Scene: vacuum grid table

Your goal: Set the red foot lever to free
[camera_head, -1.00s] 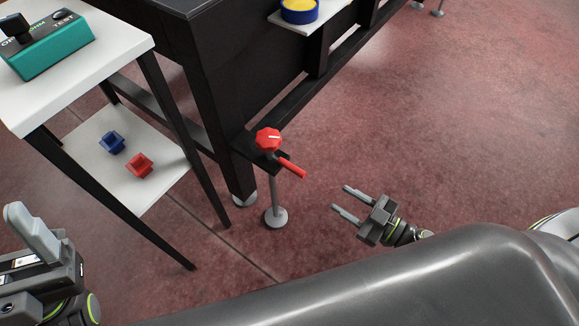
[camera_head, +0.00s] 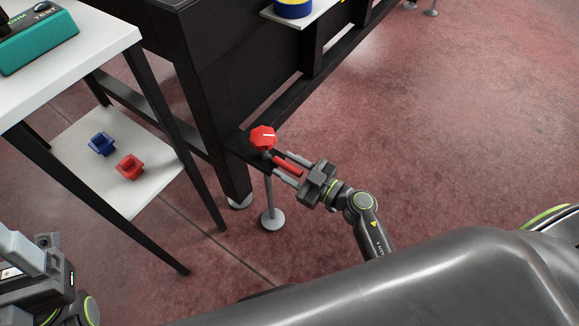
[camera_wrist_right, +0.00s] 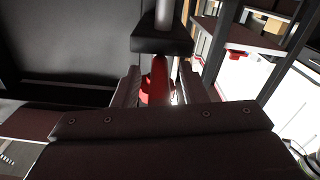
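The red foot lever (camera_head: 288,166) sticks out from a black bracket low on the dark table frame, beside a red octagonal knob (camera_head: 263,138) with a white mark. My right gripper (camera_head: 281,166) is at the lever, with one finger on each side of it. In the right wrist view the red lever (camera_wrist_right: 158,82) lies between the two fingers (camera_wrist_right: 162,88), with a gap showing on its right, so the gripper looks open around it. My left gripper (camera_head: 28,258) is at the lower left, away from the lever; its fingertips are not clear.
A white side table (camera_head: 105,48) at left carries a teal test box (camera_head: 38,42); its lower shelf (camera_head: 75,150) holds a blue piece (camera_head: 102,143) and a red piece (camera_head: 130,167). A grey foot (camera_head: 272,219) stands below the bracket. The floor at right is clear.

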